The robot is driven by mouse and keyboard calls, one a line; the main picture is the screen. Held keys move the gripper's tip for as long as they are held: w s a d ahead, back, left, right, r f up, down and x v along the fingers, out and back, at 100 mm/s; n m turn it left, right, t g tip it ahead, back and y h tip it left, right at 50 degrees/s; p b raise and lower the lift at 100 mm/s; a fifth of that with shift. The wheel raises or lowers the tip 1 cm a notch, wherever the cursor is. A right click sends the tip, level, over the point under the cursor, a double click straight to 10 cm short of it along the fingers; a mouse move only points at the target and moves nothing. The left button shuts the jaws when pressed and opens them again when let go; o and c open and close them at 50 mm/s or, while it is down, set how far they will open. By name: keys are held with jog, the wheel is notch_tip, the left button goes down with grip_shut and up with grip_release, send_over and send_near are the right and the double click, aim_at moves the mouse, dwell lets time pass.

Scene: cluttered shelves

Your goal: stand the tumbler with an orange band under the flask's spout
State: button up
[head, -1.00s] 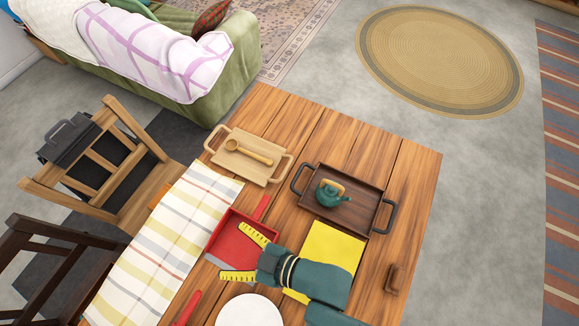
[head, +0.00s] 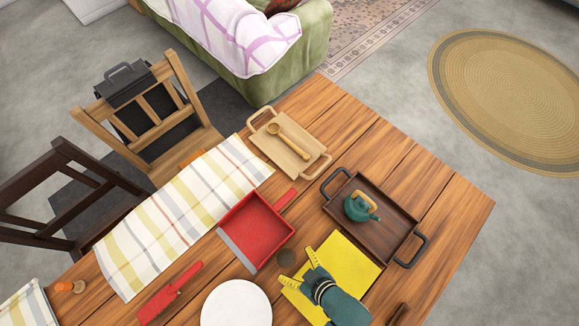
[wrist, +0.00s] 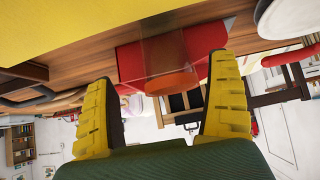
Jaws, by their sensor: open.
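The clear tumbler with an orange band (wrist: 172,82) is in front of my gripper (wrist: 162,74) in the wrist view, between the lines of the two yellow fingers. That view is upside down. In the head view the tumbler (head: 286,257) is a small, dim round shape by the red dustpan's right corner. My gripper (head: 297,266) is open, with its fingertips close to the tumbler; I cannot tell if they touch it. The teal flask (head: 357,209) with a tan handle stands on the dark brown tray (head: 399,249).
The red dustpan (head: 254,229) lies left of the tumbler. A yellow sheet (head: 345,258) lies under my gripper. A white plate (head: 237,304), a red-handled tool (head: 170,292), a striped cloth (head: 185,225) and a light wooden tray with a spoon (head: 290,146) take up other space.

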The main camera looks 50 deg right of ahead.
aim_at(281, 253)
jog(key=x, duration=0.1)
jog(key=b+x, duration=0.1)
jog(key=x, duration=0.3)
jog(key=shift+w+a, duration=0.1)
jog(key=shift+a, duration=0.3)
jog(key=c, duration=1.3)
jog(key=shift+c, duration=0.2)
